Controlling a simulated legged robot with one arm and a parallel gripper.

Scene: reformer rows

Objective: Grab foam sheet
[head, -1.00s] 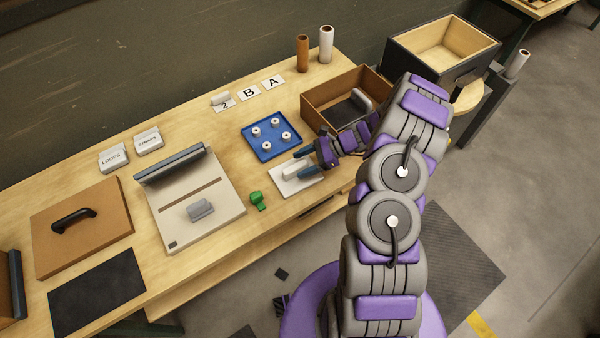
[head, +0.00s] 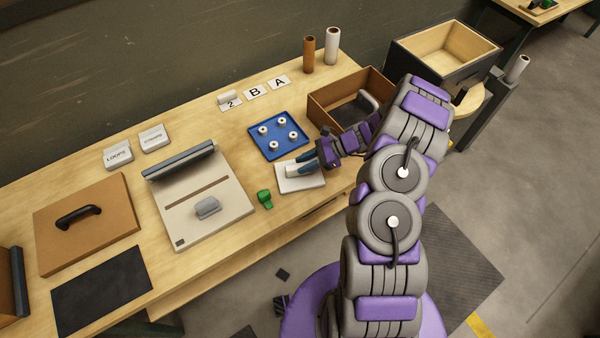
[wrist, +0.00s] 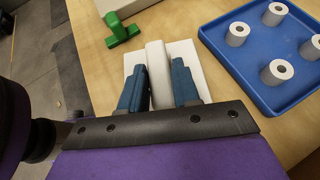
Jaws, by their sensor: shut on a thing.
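The foam sheet (head: 312,183) is a flat white square on the wooden bench, in front of the blue tray. It has a raised white block or grip on top, which shows between my fingers in the wrist view (wrist: 157,72). My gripper (head: 299,168) reaches over the sheet from the right. In the wrist view its two blue fingers (wrist: 159,88) are closed around the raised white part, one on each side. The sheet's near part is hidden under my gripper. I cannot tell any gap between the sheet and the bench.
A blue tray (head: 257,143) with several white rolls stands just behind. A green piece (head: 264,198) lies left of the sheet, beside a beige press board (head: 238,212). A brown open box (head: 322,121) is close behind my gripper. Bare bench lies at the front edge.

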